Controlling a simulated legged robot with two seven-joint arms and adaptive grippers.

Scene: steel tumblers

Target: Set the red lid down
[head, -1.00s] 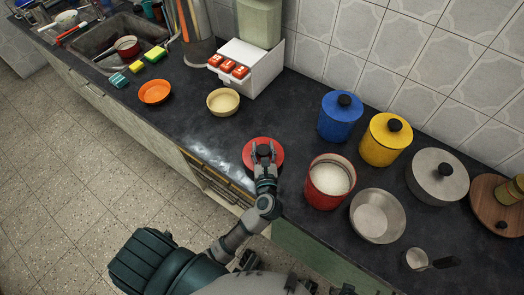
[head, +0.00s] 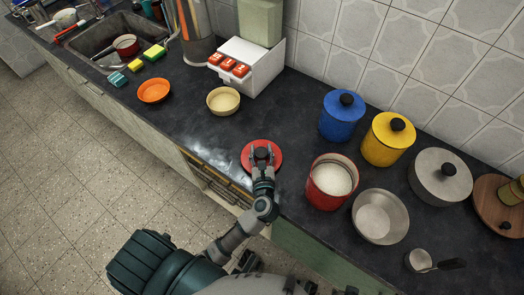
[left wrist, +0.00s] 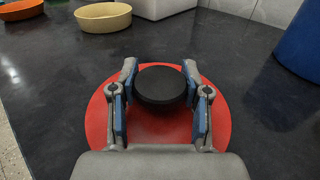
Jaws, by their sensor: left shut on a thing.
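The red lid (head: 250,166) with a black knob is at the front edge area of the dark counter, left of the open red canister (head: 333,182), which holds white contents. My left gripper (head: 261,158) is shut on the lid's black knob. In the left wrist view the two fingers (left wrist: 161,100) stand on either side of the knob, with the red disc (left wrist: 215,125) below them. The lid looks level and at or very near the counter surface; I cannot tell whether it touches. My right gripper is not in view.
A blue canister (head: 341,117) and a yellow canister (head: 388,140) stand behind the red canister. A steel bowl (head: 380,218) is to its right. A cream bowl (head: 223,101) and orange bowl (head: 154,90) stand farther left. Counter around the lid is clear.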

